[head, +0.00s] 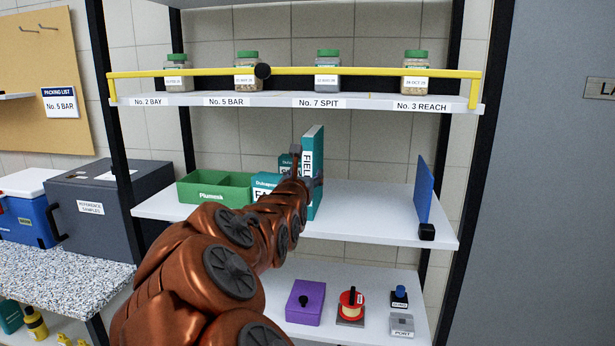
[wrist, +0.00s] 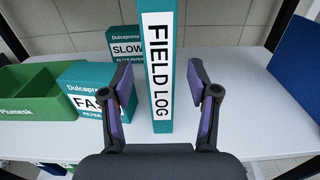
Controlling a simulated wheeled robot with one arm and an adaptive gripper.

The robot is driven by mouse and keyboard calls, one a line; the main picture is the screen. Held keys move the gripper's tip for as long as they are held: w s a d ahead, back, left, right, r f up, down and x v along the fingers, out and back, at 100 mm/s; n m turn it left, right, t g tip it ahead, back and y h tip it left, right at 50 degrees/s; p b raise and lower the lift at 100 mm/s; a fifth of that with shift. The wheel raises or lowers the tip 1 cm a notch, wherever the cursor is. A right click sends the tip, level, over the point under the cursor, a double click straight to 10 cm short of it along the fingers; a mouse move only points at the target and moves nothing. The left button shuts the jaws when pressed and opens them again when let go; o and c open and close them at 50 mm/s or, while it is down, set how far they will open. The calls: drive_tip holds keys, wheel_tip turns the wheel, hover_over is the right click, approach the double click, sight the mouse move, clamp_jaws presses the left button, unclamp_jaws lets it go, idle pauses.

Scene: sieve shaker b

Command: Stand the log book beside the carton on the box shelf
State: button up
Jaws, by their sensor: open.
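The log book (head: 313,172) is a tall teal book with a white FIELD LOG label on its spine. It stands upright on the middle shelf (head: 374,213), and it also shows in the wrist view (wrist: 159,72). A teal FAST carton (head: 266,182) stands to its left with a gap, seen clearly in the wrist view (wrist: 82,104). A SLOW carton (wrist: 125,44) stands farther back on the left. My gripper (wrist: 160,85) is open, its two fingers on either side of the book's spine with visible gaps. In the head view my arm hides part of the cartons.
A green Plumesk bin (head: 216,190) stands left of the cartons. A blue upright panel (head: 424,188) is at the shelf's right end, with free shelf between it and the book. A yellow rail (head: 300,71) fronts the jar shelf above.

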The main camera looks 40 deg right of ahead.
drive_tip(key=shift+b+v, duration=0.4)
drive_tip(key=shift+v, duration=1.2)
